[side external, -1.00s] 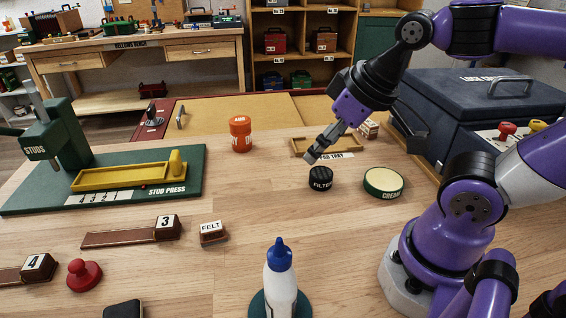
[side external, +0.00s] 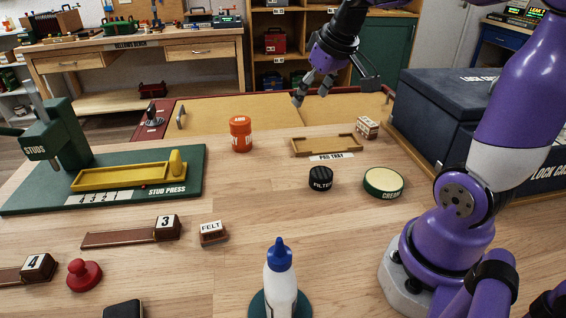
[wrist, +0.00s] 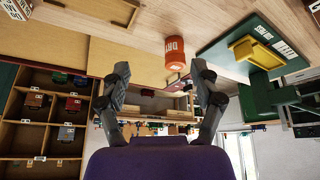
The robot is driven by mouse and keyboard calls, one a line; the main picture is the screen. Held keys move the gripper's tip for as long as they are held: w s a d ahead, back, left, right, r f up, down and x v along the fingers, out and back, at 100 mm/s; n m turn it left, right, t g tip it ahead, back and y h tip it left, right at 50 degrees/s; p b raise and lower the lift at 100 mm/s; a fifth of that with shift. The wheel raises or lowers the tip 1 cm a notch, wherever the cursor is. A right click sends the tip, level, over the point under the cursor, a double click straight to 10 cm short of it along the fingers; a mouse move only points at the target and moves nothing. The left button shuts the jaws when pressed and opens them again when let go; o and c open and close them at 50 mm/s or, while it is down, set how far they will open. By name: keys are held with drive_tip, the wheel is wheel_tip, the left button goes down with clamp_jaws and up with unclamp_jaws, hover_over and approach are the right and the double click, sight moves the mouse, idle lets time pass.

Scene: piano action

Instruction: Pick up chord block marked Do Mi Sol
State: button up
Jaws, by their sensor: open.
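A small light block with brown faces and dark marks (side external: 367,127) sits on the bench at the back right, beside the pad tray. Its lettering is too small to read, so I cannot tell whether it says Do Mi Sol. In the wrist view what seems to be this block (wrist: 17,9) is at the top left corner, partly cut off. My gripper (side external: 312,94) is raised in the air behind the pad tray, left of the block and well apart from it. In the wrist view my gripper (wrist: 161,72) has its fingers wide apart with nothing between them.
The pad tray (side external: 327,153) stands empty. An orange can (side external: 241,136) is left of it. A black filter (side external: 321,178) and a round green tin (side external: 383,181) are in front. The big dark case (side external: 440,110) blocks the right. Bench around the block's front is clear.

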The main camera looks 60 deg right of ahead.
drive_tip(key=w+d+f+m, duration=0.2)
drive_tip(key=d+f, duration=0.1)
drive_tip(key=d, duration=0.9)
drive_tip(key=m+g+h, duration=0.1)
drive_tip(key=m, duration=0.1)
hover_over(364, 119)
drive_tip(key=s+a, duration=0.1)
drive_tip(key=s, duration=0.1)
drive_tip(key=f, duration=0.8)
drive_tip(key=shift+a+f, duration=0.2)
drive_tip(key=shift+f, duration=0.2)
drive_tip(key=x, duration=0.7)
drive_tip(key=shift+s+d+f, duration=0.1)
drive_tip(key=shift+d+f, duration=0.1)
drive_tip(key=shift+f, duration=0.05)
drive_tip(key=shift+c, duration=0.4)
clamp_jaws()
